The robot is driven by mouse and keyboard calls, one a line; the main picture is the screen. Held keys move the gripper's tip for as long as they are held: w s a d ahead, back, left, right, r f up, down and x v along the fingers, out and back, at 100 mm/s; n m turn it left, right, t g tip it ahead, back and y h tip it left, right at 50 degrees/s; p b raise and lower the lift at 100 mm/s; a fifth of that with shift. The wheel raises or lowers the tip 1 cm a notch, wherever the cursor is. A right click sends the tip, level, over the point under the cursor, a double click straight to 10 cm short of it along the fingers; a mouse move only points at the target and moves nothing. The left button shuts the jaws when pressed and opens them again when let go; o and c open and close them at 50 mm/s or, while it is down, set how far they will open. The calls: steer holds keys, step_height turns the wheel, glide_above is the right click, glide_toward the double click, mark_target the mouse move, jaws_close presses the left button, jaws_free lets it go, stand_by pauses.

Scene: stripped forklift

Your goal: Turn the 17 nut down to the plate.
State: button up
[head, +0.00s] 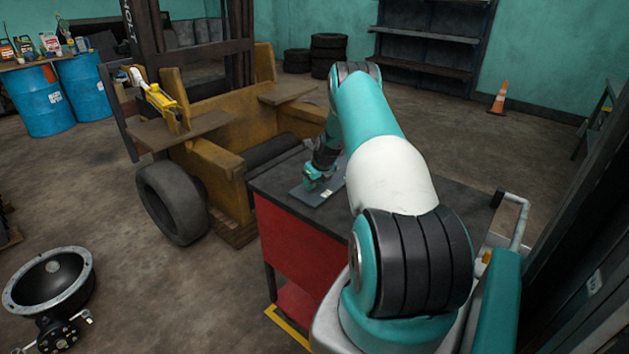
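A dark flat plate (308,196) lies on the dark top of the red cart, with a small pale mark near its right part. My arm reaches out over the cart, and its teal end with my gripper (315,184) is low over the plate. The fingers are too small and dark to tell whether they are open or shut, or whether they touch anything. The 17 nut cannot be made out; it may be hidden by my gripper or too small to see.
The red cart (296,245) has free top to the right of the plate. A stripped yellow forklift (220,165) stands close behind and left. A loose tyre (172,203) leans by it. A round metal part (48,281) lies at lower left. Floor between is clear.

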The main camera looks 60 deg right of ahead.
steer(key=b+v, duration=0.4)
steer(key=v, duration=1.3)
steer(key=w+a+r+n+y, duration=0.1)
steer(key=w+a+r+n, duration=0.1)
steer(key=a+n, duration=0.3)
steer(key=w+a+r+n, duration=0.2)
steer(key=a+r, duration=0.1)
steer(key=a, duration=0.4)
steer(key=w+a+r+n+y, duration=0.1)
steer(key=w+a+r+n, duration=0.1)
steer(key=w+a+n, duration=0.3)
steer(key=s+a+r+n+g+y, duration=0.1)
steer(key=s+a+r+n, duration=0.15)
steer(key=a+n, duration=0.55)
steer(key=s+a+r+n+y, duration=0.1)
steer(key=s+a+r+n, duration=0.15)
steer(key=a, duration=1.05)
steer(key=s+a+r+n+g+y, duration=0.1)
steer(key=s+a+n+g, duration=0.2)
steer(key=s+a+n, duration=1.6)
steer(key=s+n, duration=0.3)
steer(key=n, duration=0.1)
steer(key=shift+a+r+n, duration=0.2)
steer(key=shift+n, duration=0.15)
steer(key=shift+c, duration=0.4)
